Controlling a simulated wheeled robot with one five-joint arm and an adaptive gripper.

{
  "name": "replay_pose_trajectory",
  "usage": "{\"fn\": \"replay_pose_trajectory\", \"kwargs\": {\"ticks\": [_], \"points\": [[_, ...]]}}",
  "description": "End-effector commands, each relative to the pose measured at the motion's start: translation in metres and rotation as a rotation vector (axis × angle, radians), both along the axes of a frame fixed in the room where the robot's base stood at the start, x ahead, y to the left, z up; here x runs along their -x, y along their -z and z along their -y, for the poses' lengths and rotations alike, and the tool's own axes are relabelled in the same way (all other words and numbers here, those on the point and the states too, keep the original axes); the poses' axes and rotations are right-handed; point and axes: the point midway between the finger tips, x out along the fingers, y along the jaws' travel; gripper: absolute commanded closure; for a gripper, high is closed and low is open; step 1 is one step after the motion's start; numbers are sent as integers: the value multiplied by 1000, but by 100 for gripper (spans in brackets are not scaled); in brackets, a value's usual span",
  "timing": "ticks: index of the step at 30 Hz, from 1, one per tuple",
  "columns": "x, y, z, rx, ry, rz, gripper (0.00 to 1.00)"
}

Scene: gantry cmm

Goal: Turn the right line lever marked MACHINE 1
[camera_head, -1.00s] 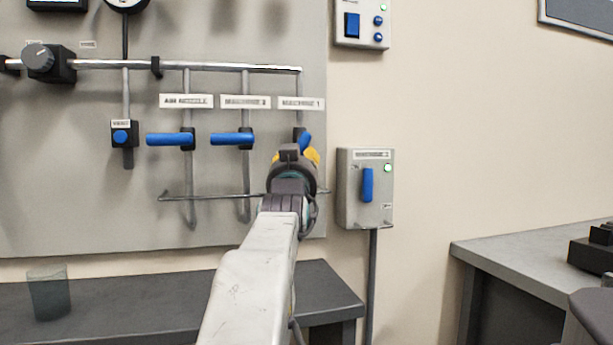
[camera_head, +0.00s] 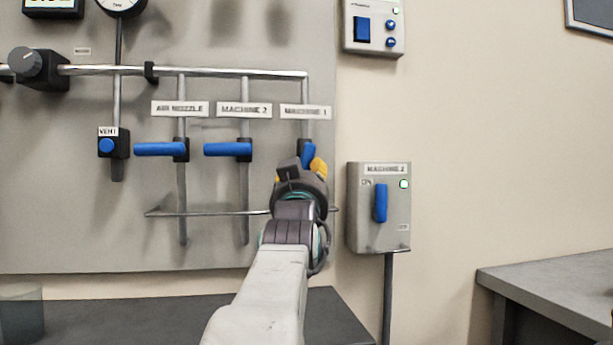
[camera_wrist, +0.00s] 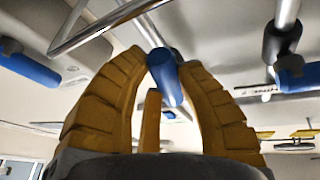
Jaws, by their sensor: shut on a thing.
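The blue MACHINE 1 lever (camera_head: 308,154) is at the right end of the pipe row, under the label MACHINE 1 (camera_head: 305,112). My gripper (camera_head: 301,170) is at this lever and hides part of it. In the wrist view the yellow fingers of my gripper (camera_wrist: 164,85) are shut around the blue lever (camera_wrist: 165,76), which runs between them. In the head view the lever looks steep and foreshortened, unlike its neighbours. The MACHINE 2 lever (camera_head: 228,149) and the AIR NOZZLE lever (camera_head: 160,149) both lie level, pointing left.
A thin metal rail (camera_head: 205,213) runs below the levers, close to my gripper. A grey switch box (camera_head: 378,225) with a blue handle and green light is to the right. A dark bench (camera_head: 130,322) and a grey table (camera_head: 555,285) are below.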

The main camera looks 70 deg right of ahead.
Motion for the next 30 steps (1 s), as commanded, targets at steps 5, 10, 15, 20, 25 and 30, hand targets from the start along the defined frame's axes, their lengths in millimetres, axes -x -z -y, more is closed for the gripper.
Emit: {"fn": "replay_pose_trajectory", "kwargs": {"ticks": [5, 10, 15, 20, 25, 30], "points": [[0, 0, 1, 1, 0, 1, 57], [0, 0, 0, 1, 0, 1, 42], [0, 0, 0, 1, 0, 1, 38], [0, 0, -1, 1, -1, 1, 38], [4, 3, -11, 1, -1, 1, 38], [11, 10, -32, 2, -1, 1, 38]]}}
